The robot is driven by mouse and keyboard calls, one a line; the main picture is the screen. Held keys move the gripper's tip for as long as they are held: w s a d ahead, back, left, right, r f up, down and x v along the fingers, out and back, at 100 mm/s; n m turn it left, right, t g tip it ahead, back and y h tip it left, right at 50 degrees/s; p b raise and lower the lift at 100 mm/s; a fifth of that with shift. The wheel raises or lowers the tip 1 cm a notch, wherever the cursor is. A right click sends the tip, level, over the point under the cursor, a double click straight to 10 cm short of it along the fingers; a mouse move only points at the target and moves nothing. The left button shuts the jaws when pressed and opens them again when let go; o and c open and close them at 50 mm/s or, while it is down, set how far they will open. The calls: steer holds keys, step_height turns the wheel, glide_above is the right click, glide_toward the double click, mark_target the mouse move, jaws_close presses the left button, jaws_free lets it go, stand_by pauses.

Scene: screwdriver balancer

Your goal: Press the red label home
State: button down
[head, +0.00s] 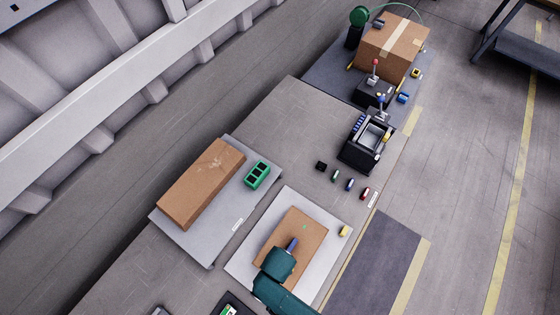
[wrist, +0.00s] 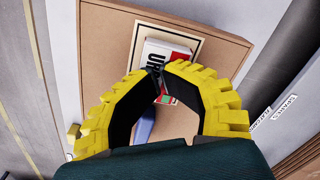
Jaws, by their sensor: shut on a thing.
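My gripper (wrist: 166,70) is shut on a slim blue tool (wrist: 145,124). The tool's blue part lies inside the loop of the yellow-ribbed fingers and also shows beside the gripper in the head view (head: 291,243). The label (wrist: 182,52), white and red with black "UP" lettering, lies over a cream, dark-edged patch on a cardboard box (wrist: 105,32). The fingertips are right at the label and cover part of it; I cannot tell whether they touch it. In the head view my gripper and arm hide the label on the box (head: 311,232).
The box stands on a pale board (head: 245,262). A yellow block (head: 344,231) lies at its right. A longer cardboard box (head: 200,184) and a green two-hole block (head: 257,174) are at left. Small coloured pieces and a black bin (head: 355,157) are farther back.

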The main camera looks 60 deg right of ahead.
steer(key=shift+s+f, duration=0.45)
steer(key=shift+s, duration=0.1)
steer(key=shift+r, duration=0.1)
step_height(320, 180, up, 2)
steer(key=shift+r+p, duration=0.1)
steer(key=shift+p, duration=1.1)
steer(key=r+p, duration=0.3)
steer(key=shift+w+r, duration=0.15)
steer(key=shift+w, duration=0.05)
steer(key=shift+w, duration=0.1)
